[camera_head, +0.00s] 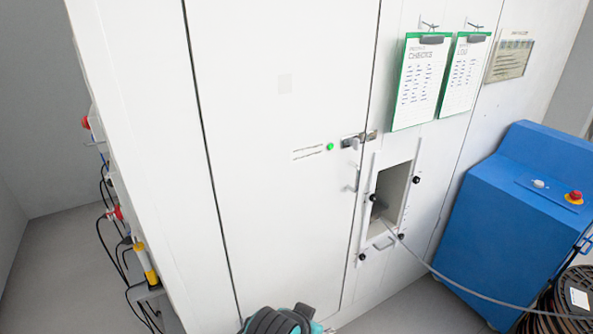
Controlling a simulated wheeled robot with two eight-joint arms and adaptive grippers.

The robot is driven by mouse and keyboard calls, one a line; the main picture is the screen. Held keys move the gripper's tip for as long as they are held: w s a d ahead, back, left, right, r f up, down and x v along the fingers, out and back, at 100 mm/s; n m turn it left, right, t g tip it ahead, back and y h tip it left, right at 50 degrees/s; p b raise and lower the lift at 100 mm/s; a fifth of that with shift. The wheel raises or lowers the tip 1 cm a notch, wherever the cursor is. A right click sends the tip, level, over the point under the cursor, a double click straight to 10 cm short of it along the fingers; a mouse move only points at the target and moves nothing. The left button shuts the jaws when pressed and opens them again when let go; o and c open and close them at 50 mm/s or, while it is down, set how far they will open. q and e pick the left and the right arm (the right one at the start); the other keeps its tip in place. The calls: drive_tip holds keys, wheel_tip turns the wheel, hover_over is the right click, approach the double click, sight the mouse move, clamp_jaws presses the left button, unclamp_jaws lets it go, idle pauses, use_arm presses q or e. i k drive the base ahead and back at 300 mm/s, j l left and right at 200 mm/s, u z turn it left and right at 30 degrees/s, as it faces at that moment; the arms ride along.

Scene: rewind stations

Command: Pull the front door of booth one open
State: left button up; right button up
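The front door (270,170) of the white booth is a tall flat panel between two dark seams. It looks shut, flush with the wall around it. A small metal latch (352,142) sits at its right edge, beside a green dot and a short line of text. A small pale handle (351,180) is below the latch. A dark grey and teal rounded part shows at the bottom edge in front of the booth; I cannot tell if it is part of my arm. No gripper fingers are visible.
Right of the door is an open square hatch (392,190) with black knobs and a cable running out. Two green clipboards (420,80) hang above. A blue machine (510,220) and a cable reel (565,305) stand at right. Hoses and fittings line the booth's left side.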

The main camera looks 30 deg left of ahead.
sight(283, 86)
drive_tip(key=u, duration=1)
